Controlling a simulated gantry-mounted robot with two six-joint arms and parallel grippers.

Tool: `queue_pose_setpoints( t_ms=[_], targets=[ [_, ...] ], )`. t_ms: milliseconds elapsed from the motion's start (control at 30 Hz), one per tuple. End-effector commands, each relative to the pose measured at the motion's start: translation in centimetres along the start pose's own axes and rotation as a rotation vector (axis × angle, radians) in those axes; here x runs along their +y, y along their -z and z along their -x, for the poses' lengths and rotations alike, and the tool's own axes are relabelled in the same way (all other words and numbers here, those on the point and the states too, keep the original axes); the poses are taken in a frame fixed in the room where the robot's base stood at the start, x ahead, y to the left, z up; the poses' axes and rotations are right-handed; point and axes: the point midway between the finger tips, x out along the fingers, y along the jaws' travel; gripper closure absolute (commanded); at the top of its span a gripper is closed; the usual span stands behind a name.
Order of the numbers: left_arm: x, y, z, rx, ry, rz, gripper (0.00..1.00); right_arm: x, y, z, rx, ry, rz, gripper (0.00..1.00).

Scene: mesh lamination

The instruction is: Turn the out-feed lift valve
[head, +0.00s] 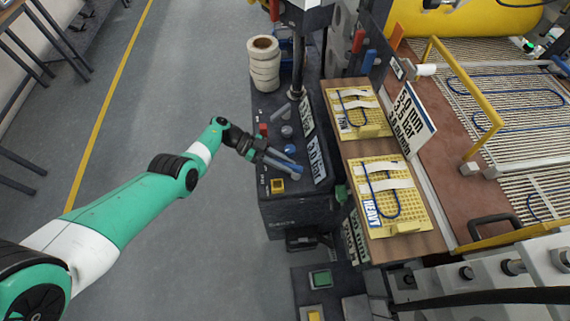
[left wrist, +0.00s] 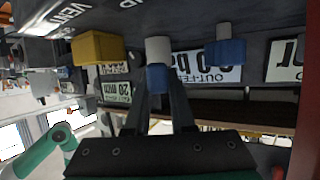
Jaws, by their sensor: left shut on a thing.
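The lift valve is a grey post with a blue handle (left wrist: 157,78) on the dark control panel (head: 262,105). In the left wrist view it stands beside a white label whose readable part says OUT-FEED (left wrist: 207,68). My left gripper (head: 281,161) reaches the panel from the left in the head view. In the left wrist view its two dark fingers (left wrist: 160,105) are shut on the blue handle from both sides. In the head view the gripper hides most of this handle. My right gripper is not in view.
A yellow knob (head: 277,185) and a second blue-handled valve (left wrist: 225,50) flank the gripped handle closely. White rolls (head: 263,65) are stacked at the panel's far end. Wooden boards with yellow mesh (head: 400,172) lie to the right.

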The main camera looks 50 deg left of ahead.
Motion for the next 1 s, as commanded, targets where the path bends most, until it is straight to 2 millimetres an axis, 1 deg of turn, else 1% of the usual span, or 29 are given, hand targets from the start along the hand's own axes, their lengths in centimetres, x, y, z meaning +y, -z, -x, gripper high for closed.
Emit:
queue_pose_setpoints(
  t_ms=[33, 167, 200, 333, 600, 667, 733, 867, 1000],
  targets=[
    [0.0, -0.3, -0.1, -0.007, 0.002, 0.003, 1.00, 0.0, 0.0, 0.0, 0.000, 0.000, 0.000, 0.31],
    [0.0, -0.3, -0.1, -0.008, 0.003, 0.003, 1.00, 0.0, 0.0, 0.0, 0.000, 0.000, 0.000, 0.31],
    [0.0, -0.3, -0.1, -0.008, 0.003, 0.003, 0.70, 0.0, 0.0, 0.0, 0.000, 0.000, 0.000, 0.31],
    [0.0, -0.2, -0.1, -0.006, 0.002, 0.003, 0.47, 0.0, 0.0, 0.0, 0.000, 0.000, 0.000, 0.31],
    [0.0, -0.1, 0.0, -0.003, 0.002, 0.001, 0.47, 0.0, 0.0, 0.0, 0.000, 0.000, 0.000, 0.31],
    [0.0, -0.1, 0.3, -0.003, 0.003, 0.001, 0.47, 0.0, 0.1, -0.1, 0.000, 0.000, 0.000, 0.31],
    [0.0, 0.0, 1.0, -0.003, 0.003, 0.002, 0.47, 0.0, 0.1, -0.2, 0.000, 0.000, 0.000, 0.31],
    [-0.1, 0.0, 3.5, -0.004, 0.006, 0.002, 0.47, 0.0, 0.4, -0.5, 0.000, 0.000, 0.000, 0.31],
    [-0.1, -0.1, 7.0, -0.004, 0.007, 0.001, 0.47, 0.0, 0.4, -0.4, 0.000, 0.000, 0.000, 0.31]
  ],
)
